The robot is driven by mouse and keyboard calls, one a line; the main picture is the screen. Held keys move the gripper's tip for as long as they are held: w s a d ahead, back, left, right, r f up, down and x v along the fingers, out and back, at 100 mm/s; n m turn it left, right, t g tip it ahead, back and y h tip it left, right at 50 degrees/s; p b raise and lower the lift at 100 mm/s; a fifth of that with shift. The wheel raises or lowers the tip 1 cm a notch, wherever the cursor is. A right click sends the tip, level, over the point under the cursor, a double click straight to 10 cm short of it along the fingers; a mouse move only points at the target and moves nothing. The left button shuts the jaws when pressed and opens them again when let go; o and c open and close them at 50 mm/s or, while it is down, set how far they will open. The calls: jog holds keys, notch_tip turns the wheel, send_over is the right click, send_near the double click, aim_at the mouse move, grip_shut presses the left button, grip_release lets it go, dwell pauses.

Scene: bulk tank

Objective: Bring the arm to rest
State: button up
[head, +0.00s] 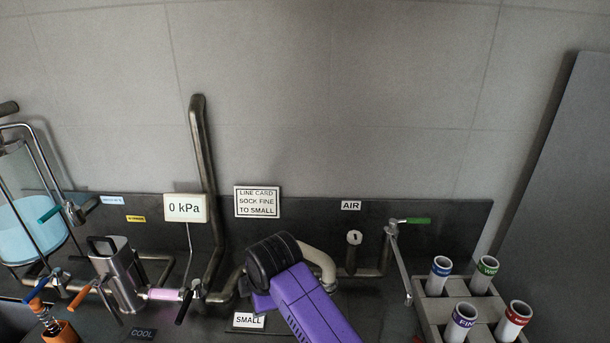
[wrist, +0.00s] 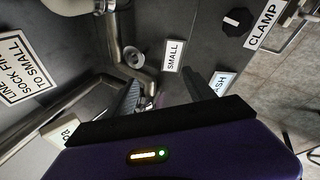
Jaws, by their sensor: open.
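My arm shows in the head view as a purple link with a black rounded joint, in front of the bench and next to the SMALL label (head: 248,320). My gripper is hidden behind it there. In the wrist view my gripper (wrist: 161,92) is open, its two dark fingers apart. I see nothing held between them, only a metal pipe fitting and dark panel beyond. The SMALL label (wrist: 174,55) lies ahead of the fingers.
A 0 kPa display (head: 185,208) and a line card (head: 257,202) stand behind. Left are a metal canister (head: 118,280) and a glass vessel (head: 25,215) with blue liquid. Right are a green-handled valve (head: 412,221) and a rack (head: 452,297) of labelled tubes. Pipes crowd the middle.

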jog(key=s+d+r+m+t+h, duration=0.1)
jog(key=s+d+r+m+t, duration=0.25)
jog(key=s+d+m, duration=0.6)
jog(key=s+d+r+m+t, duration=0.2)
jog(key=s+d+m+t, duration=0.3)
jog(key=s+d, duration=0.85)
jog(key=s+d+r+m+t+h, duration=0.1)
jog(key=s+d+r+m+t, duration=0.45)
jog(key=s, duration=1.05)
jog(key=s+d+f+m+g+h, duration=0.1)
jog(key=s+d+f+m+g, duration=0.1)
jog(key=s, duration=0.6)
notch_tip(320, 180, down, 3)
jog(key=shift+s+d+r+g, duration=0.2)
jog(key=shift+d+g, duration=0.35)
jog(key=shift+g, duration=0.35)
